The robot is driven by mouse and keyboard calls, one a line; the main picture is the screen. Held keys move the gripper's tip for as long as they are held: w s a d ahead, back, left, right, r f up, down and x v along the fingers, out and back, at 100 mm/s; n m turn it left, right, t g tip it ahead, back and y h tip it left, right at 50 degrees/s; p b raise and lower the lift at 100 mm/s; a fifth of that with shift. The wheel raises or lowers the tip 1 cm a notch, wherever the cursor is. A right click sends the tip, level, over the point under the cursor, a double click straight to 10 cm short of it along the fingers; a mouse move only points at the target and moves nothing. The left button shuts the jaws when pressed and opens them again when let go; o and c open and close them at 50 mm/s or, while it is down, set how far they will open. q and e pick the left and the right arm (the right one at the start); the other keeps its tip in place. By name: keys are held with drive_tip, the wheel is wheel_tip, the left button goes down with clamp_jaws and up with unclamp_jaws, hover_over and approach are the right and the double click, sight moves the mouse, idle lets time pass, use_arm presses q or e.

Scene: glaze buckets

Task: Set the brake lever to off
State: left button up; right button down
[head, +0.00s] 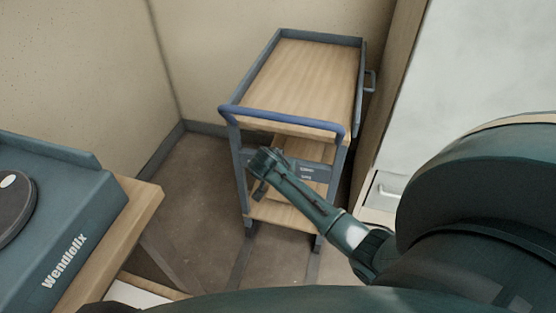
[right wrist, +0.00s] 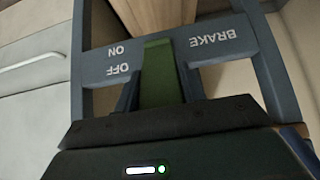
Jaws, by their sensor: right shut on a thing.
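The brake plate (right wrist: 95,66) on the cart is lettered BRAKE, ON and OFF, upside down in the right wrist view. A green brake lever (right wrist: 160,75) stands in the middle of that view, with ON and OFF to its left and BRAKE to its right. My right gripper (right wrist: 160,95) is shut on the lever, a finger on each side of it. In the head view my right gripper (head: 260,168) is at the cart's near end, below the blue handle, and hides the lever. I cannot tell which setting the lever is at. My left gripper is not in view.
The cart (head: 310,75) has a wooden top, a lower shelf (head: 282,214) and a blue handle (head: 285,119). It stands close to a pale cabinet (head: 470,60) on the right. Floor between is clear.

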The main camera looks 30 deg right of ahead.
drive_tip(key=shift+w+d+r+g+y+p, duration=0.25)
drive_tip(key=shift+r+g+y+p, duration=0.1)
drive_tip(key=shift+r, duration=0.1)
drive_tip(key=shift+d, duration=0.15)
drive_tip(key=shift+w+d+r+p, duration=0.15)
drive_tip(key=shift+w+d+p, duration=0.2)
drive_tip(key=shift+p, duration=0.2)
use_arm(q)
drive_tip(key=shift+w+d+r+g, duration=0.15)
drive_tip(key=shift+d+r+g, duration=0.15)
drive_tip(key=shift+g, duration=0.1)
use_arm(e)
drive_tip(key=shift+w+d+r, duration=0.1)
drive_tip(key=shift+w+d, duration=0.25)
drive_tip(key=shift+d, duration=0.1)
drive_tip(key=shift+w, duration=0.1)
drive_tip(key=c, duration=1.3)
unclamp_jaws()
drive_tip(key=shift+r, duration=0.1)
drive_tip(key=o, duration=0.5)
drive_tip(key=shift+f, duration=0.2)
drive_tip(key=shift+c, duration=0.2)
drive_tip(key=shift+a, duration=0.1)
